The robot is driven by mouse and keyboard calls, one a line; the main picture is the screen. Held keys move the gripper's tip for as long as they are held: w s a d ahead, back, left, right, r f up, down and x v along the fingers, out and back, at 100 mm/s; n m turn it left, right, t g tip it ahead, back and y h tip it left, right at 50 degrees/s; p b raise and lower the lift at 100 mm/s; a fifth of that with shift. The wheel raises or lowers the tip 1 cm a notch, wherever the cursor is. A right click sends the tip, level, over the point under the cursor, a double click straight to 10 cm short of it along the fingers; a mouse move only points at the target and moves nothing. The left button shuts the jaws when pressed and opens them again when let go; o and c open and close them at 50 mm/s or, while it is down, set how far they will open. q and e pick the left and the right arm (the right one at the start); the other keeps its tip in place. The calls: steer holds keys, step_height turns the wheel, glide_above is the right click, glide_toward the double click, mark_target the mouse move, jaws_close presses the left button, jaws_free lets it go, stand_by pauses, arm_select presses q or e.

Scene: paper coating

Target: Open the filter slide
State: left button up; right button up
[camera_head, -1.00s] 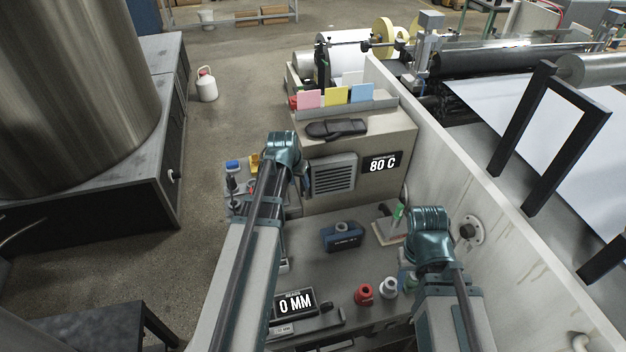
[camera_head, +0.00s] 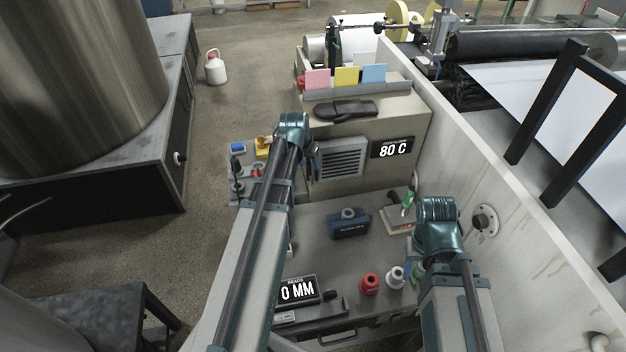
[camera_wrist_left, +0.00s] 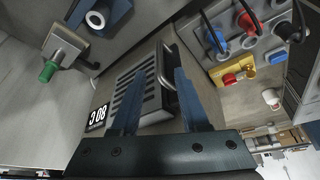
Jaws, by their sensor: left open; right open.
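The filter slide (camera_head: 342,163) is a grey louvred panel with a handle, set in the front of the beige oven box (camera_head: 372,178) beside its 80 C display. In the left wrist view the louvred slide (camera_wrist_left: 133,95) lies just ahead, its bar handle (camera_wrist_left: 170,84) at its right edge. My left gripper (camera_wrist_left: 166,74) is open, its two blue fingers on either side of the handle area; I cannot tell whether they touch it. In the head view my left arm hides most of that gripper. My right gripper (camera_head: 416,243) is open, mostly hidden behind its wrist, above the bench at the right.
A blue device (camera_head: 348,226), a red bottle (camera_head: 369,284), a white bottle (camera_head: 395,277) and a 0 MM readout (camera_head: 298,290) stand on the bench. A control panel with coloured plugs (camera_wrist_left: 243,45) lies beside the slide. A pale wall (camera_head: 520,210) bounds the right.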

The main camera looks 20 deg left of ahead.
mark_target(313, 182)
arm_select(q)
steer(key=b+x, duration=0.7)
steer(key=x, duration=0.2)
steer(key=shift+f, duration=0.15)
jaws_close()
stand_by(1.1)
